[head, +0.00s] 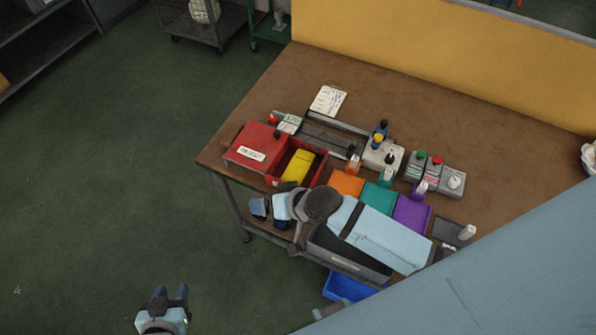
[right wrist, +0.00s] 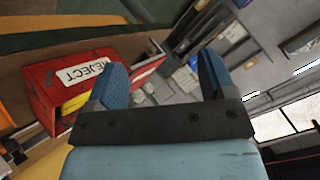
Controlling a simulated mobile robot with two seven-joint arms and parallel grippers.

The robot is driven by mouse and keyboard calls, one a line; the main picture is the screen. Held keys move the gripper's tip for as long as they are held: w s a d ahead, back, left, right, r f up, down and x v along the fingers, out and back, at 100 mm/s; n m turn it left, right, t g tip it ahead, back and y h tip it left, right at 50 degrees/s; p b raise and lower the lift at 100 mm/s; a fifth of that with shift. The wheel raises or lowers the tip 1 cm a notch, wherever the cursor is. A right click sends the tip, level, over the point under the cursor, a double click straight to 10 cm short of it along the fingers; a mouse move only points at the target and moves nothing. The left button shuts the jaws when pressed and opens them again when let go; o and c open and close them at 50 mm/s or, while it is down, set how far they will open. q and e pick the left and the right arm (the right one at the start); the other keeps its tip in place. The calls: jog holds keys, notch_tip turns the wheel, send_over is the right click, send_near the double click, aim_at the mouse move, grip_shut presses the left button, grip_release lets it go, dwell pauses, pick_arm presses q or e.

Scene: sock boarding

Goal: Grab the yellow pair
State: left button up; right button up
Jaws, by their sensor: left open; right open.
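The yellow pair (head: 298,167) lies in the open part of the red box (head: 250,147) at the table's front left corner. In the right wrist view the red box (right wrist: 88,75) bears a REJECT label, and part of the yellow pair (right wrist: 76,103) shows inside, partly hidden by a finger. My right gripper (head: 269,208) is open and empty in front of the table edge, just nearer than the red box; its two blue fingers (right wrist: 163,67) stand apart in the wrist view. My left gripper (head: 171,294) is open and empty over the floor at lower left.
Orange (head: 347,183), teal (head: 379,197) and purple (head: 412,212) bins line the table front, right of the red box. Bottles and grey blocks stand behind them. A blue bin (head: 345,287) is below. My right arm covers part of the front edge.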

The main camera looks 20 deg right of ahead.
jog(key=w+a+r+m+g, duration=0.1)
jog(key=w+a+g, duration=0.1)
jog(key=w, duration=0.1)
jog(key=m+g+h+b, duration=0.4)
jog(key=m+g+h, duration=0.2)
jog(key=m+h, duration=0.15)
send_near(296, 171)
jog(key=shift+m+y, duration=0.25)
jog(key=shift+m, duration=0.1)
jog(key=f, duration=0.2)
jog(key=s+f, duration=0.1)
jog(key=f, duration=0.2)
jog(key=shift+d, duration=0.15)
jog(key=shift+w+d+f, duration=0.1)
jog(key=shift+w+f, duration=0.05)
jog(key=shift+f, duration=1.15)
jog(key=shift+w+f, duration=0.2)
jog(key=shift+f, duration=1.1)
jog(key=c, duration=0.7)
